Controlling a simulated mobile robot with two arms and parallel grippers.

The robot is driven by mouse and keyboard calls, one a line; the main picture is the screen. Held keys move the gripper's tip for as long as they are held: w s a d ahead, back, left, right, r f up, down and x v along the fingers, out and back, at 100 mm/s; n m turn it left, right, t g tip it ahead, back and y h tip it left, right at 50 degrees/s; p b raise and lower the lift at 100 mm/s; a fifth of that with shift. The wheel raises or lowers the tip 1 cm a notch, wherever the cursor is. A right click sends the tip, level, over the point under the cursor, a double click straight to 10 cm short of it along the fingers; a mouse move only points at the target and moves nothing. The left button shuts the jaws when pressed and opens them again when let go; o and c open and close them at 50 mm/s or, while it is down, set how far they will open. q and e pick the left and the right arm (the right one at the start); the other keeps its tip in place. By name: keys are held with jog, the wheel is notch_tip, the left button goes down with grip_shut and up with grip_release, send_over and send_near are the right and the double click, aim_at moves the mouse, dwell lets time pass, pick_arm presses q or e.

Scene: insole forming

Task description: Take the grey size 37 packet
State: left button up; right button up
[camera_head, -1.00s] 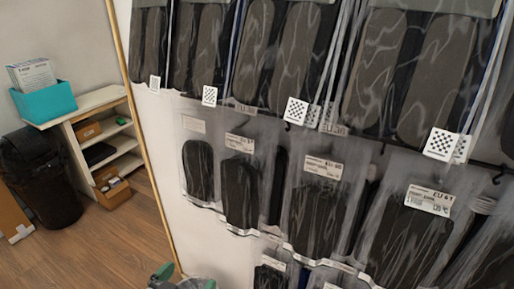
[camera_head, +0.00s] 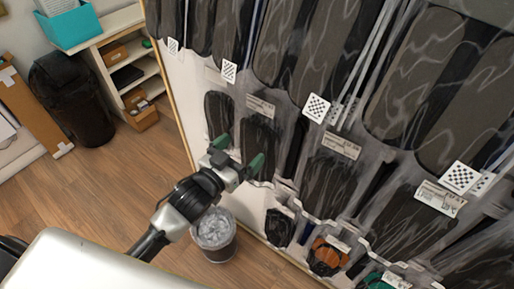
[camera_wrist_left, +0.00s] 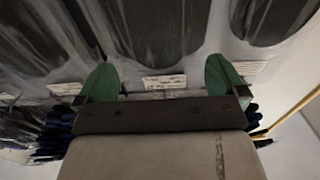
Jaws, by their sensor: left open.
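Clear packets with dark grey insoles hang in rows on the wall. The packet in front of my left gripper (camera_head: 240,152) is the second from the left in the middle row (camera_head: 261,132). Its white label (camera_head: 260,105) is too small to read now. My left gripper is open, its green fingertips at the lower part of this packet. In the left wrist view the open fingers (camera_wrist_left: 162,78) stand on either side of a white label (camera_wrist_left: 165,82), with a dark insole packet (camera_wrist_left: 160,30) behind. I cannot tell whether they touch it. My right gripper is not in view.
Larger packets with checkered tags (camera_head: 316,108) hang above. Packets with orange (camera_head: 328,256) and green insoles hang below. A waste bin (camera_head: 214,240) stands on the floor under my left gripper. A shelf (camera_head: 122,62) and a black bin (camera_head: 72,98) stand at left.

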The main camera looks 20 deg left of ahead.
aim_at(255, 137)
pick_arm(q)
jog(key=p+x, duration=0.1)
jog(key=x, duration=0.4)
jog(key=shift+s+d+r, duration=0.1)
jog(key=shift+r, duration=0.1)
jog(key=c, duration=1)
jog(key=shift+r, duration=0.15)
